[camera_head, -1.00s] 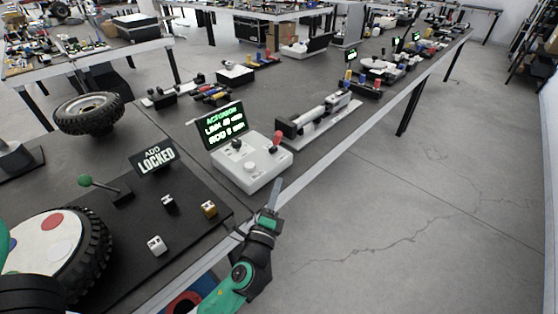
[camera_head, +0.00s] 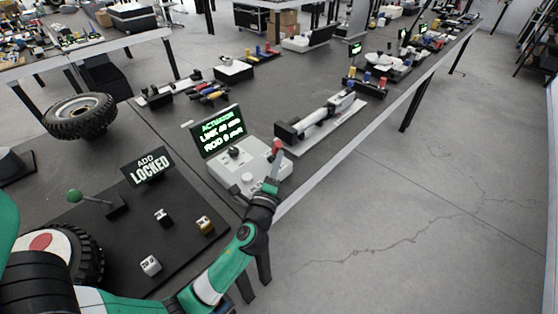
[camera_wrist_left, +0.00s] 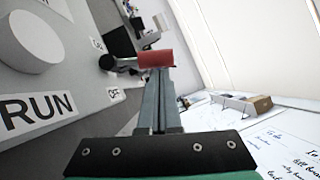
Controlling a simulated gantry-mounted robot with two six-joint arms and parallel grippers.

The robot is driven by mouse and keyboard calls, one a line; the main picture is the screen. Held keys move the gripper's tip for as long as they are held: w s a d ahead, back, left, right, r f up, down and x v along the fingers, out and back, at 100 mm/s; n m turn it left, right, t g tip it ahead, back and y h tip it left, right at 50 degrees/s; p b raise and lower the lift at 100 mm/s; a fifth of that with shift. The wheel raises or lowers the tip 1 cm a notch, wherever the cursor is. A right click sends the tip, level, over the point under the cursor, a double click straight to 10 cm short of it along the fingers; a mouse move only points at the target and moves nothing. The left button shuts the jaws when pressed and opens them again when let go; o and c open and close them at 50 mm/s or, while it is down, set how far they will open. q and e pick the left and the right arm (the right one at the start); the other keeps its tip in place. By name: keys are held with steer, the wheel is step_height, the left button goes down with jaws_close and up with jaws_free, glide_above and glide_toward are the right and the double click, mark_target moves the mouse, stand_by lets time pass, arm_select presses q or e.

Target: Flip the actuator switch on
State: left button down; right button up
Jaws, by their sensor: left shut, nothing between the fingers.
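The actuator control box (camera_head: 222,180) is a pale box with a black screen (camera_head: 218,130) reading ACTUATOR in green. Its switch is a lever with a red handle (camera_head: 277,146) at the box's right side. In the left wrist view the red handle (camera_wrist_left: 155,58) sits at the end of a thin metal stem from a dark pivot. A label reading OFF (camera_wrist_left: 115,93) lies near it. My left gripper (camera_head: 274,166) is shut and empty, its tips right at the red handle. The fingers (camera_wrist_left: 158,98) overlap the handle's lower edge in view; contact cannot be told. My right gripper is out of view.
A knob (camera_wrist_left: 38,38) and a RUN label (camera_wrist_left: 36,112) are on the box. A linear actuator (camera_head: 318,122) lies just behind it. A sign reading LOCKED (camera_head: 147,167), a green-knobbed lever (camera_head: 75,195) and wheels stand left. Open floor lies right of the table edge.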

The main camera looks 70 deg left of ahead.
arm_select(q)
steer(key=shift+d, duration=0.1)
steer(key=shift+s, duration=0.1)
steer(key=shift+r+n+p, duration=0.2)
steer(key=shift+n+p, duration=0.1)
steer(key=shift+p, duration=0.35)
